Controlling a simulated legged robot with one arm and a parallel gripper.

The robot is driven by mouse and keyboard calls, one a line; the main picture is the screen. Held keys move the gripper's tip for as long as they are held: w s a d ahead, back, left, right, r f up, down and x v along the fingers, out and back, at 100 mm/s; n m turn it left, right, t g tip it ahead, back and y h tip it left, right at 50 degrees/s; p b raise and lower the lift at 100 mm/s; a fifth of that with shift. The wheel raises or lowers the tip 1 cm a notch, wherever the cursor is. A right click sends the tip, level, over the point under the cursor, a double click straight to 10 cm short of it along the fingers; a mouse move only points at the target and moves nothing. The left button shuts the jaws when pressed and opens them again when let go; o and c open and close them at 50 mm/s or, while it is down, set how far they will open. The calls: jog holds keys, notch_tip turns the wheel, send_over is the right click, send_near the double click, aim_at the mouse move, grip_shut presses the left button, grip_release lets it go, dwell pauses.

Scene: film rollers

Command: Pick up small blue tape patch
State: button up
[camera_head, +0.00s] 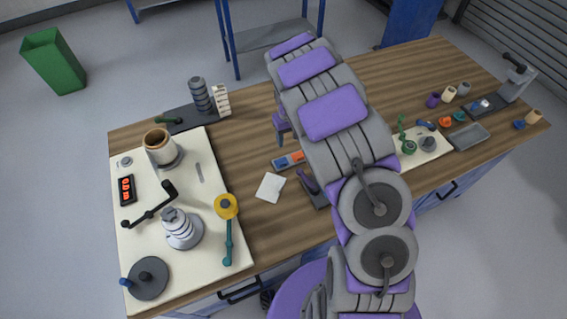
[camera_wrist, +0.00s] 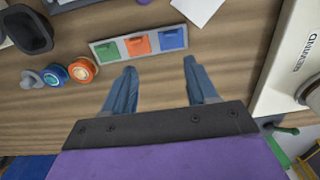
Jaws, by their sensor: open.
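The small blue tape patch (camera_wrist: 172,38) lies at the right end of a grey strip (camera_wrist: 123,53) in the wrist view. An orange patch (camera_wrist: 137,46) and a green patch (camera_wrist: 107,52) share the strip. In the head view the blue patch (camera_head: 280,163) and the orange patch (camera_head: 297,156) show beside my arm; the green one cannot be made out there. My gripper (camera_wrist: 159,65) is open and empty. In the wrist view its two fingers point toward the strip, with the blue patch nearer the right finger. In the head view the gripper (camera_head: 281,129) is partly hidden by my arm.
A white paper sheet (camera_wrist: 198,10) lies close beyond the blue patch. Orange and teal rolls (camera_wrist: 82,70) stand left of the strip in the wrist view. A cream board (camera_head: 210,255) with a crank and rollers fills the table's left side. Bare wood (camera_head: 235,145) surrounds the strip's left.

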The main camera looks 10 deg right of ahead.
send_over(283, 165)
jog(key=f, duration=0.5)
jog(key=w+f+b, duration=0.1)
jog(key=f, duration=0.1)
jog(key=shift+a+f, duration=0.1)
jog(key=shift+f, duration=0.45)
jog(key=shift+s+d+f, duration=0.1)
jog(key=shift+d+f, duration=0.2)
jog(key=shift+d, duration=0.3)
jog(key=f, duration=0.3)
jog(key=f+b, duration=0.1)
jog(key=shift+a+f, duration=0.15)
jog(key=shift+a, duration=0.2)
jog(key=shift+a+f, duration=0.2)
jog(key=shift+a, duration=0.3)
jog(key=shift+d, duration=0.7)
jog(key=c, duration=0.4)
